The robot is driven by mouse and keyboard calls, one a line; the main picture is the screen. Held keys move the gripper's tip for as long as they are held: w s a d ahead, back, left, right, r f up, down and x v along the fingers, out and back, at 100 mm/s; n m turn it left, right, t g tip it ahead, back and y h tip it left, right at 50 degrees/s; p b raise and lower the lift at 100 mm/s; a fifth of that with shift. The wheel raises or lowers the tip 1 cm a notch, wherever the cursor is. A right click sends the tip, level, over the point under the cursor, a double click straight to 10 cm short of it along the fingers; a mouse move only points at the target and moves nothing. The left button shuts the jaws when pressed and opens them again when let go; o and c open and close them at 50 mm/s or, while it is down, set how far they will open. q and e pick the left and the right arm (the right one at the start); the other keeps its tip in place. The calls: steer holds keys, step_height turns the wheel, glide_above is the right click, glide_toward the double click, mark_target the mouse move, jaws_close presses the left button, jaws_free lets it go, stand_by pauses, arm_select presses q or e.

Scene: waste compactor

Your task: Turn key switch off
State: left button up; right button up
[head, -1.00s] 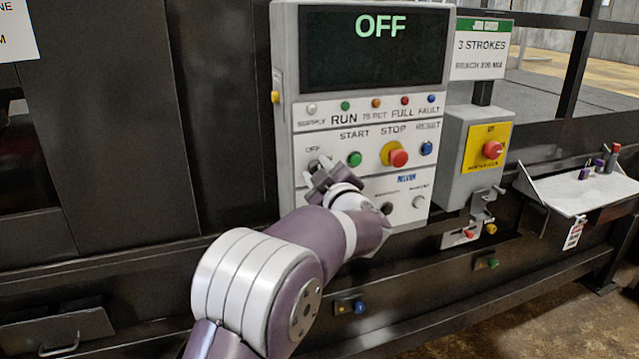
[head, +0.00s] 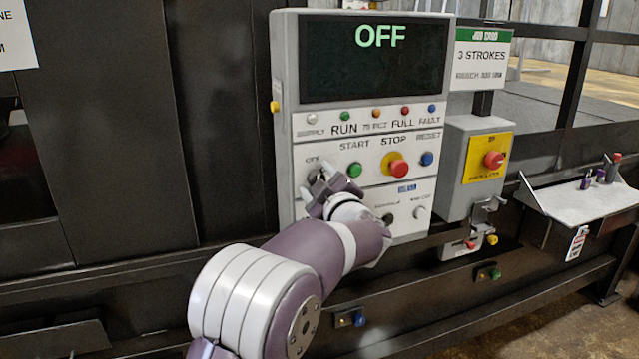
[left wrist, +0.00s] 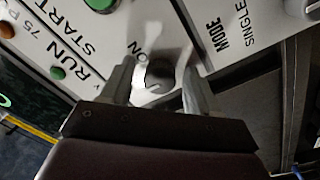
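The key switch (left wrist: 160,74) is a dark round piece in a pale ring on the panel, beside an "ON" label in the left wrist view. In the head view it is largely hidden behind my left gripper, below the "OFF" label. My left gripper (head: 318,182) is at the panel, left of the green START button (head: 355,170). In the left wrist view its two fingers stand apart, one on each side of the switch, with gaps showing. The display (head: 375,65) reads OFF. My right gripper is out of view.
The red STOP button (head: 398,168) and blue RESET button (head: 427,158) are right of START. Two small knobs sit below, close to my left wrist. A grey box with a red button (head: 493,159) and a small shelf (head: 580,203) are further right.

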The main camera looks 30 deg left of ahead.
arm_select(q)
steer(key=shift+s+d, duration=0.1)
steer(key=b+v, duration=0.3)
steer(key=v, duration=0.9)
steer(key=shift+s, duration=0.15)
steer(key=shift+d, duration=0.1)
